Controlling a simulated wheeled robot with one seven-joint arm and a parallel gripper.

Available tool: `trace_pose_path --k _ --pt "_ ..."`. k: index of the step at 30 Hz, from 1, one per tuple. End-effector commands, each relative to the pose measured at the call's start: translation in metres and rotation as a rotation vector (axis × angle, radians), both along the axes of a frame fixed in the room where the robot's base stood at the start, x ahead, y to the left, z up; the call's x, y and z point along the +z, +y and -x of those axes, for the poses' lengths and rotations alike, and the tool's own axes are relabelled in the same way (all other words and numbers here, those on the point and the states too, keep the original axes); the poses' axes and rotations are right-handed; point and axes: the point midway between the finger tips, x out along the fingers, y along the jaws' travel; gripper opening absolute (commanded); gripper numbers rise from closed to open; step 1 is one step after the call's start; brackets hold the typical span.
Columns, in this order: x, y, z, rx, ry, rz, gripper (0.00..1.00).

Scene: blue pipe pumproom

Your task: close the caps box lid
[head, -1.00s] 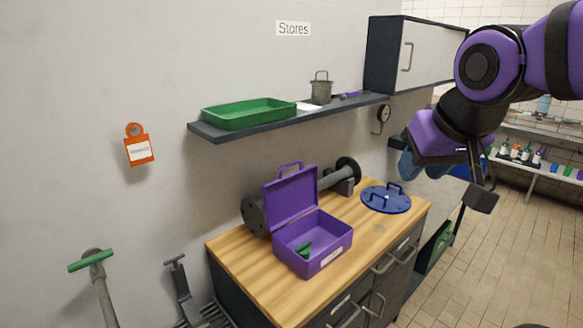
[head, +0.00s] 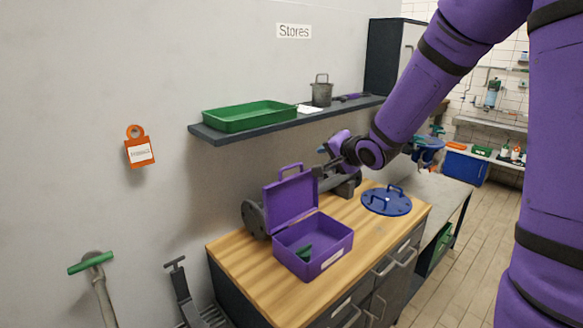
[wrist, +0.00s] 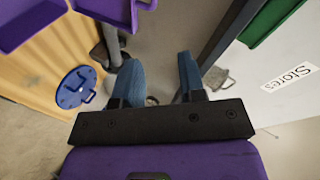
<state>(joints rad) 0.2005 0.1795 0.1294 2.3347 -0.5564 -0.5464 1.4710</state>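The purple caps box (head: 325,258) stands on the wooden worktop. Its lid (head: 291,202) is up, leaning back toward the wall, with a handle on its top edge. Green caps (head: 304,252) lie inside the box. My gripper (head: 321,161) is above and behind the right side of the raised lid, apart from it in the head view. In the wrist view my gripper (wrist: 160,80) shows two blue fingers spread apart with nothing between them. Parts of the purple box (wrist: 108,8) show at the top left of the wrist view.
A dark pipe piece with flanges (head: 254,218) lies behind the box. A blue round cover with handles (head: 386,201) lies to the right on the worktop. The wall shelf (head: 215,134) above holds a green tray (head: 250,115) and a grey pot (head: 321,92).

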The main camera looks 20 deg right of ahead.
Motion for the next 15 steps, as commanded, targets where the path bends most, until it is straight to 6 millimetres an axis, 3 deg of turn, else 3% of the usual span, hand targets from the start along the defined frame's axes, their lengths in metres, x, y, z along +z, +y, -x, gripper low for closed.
trace_pose_path --k 1,6,15 --pt "-0.013 0.003 -0.009 0.008 -0.002 -0.068 0.37" --pt "-0.039 0.014 -0.027 0.035 -0.015 -0.29 0.37" --pt "-0.054 0.023 -0.038 0.06 -0.016 -0.436 0.37"
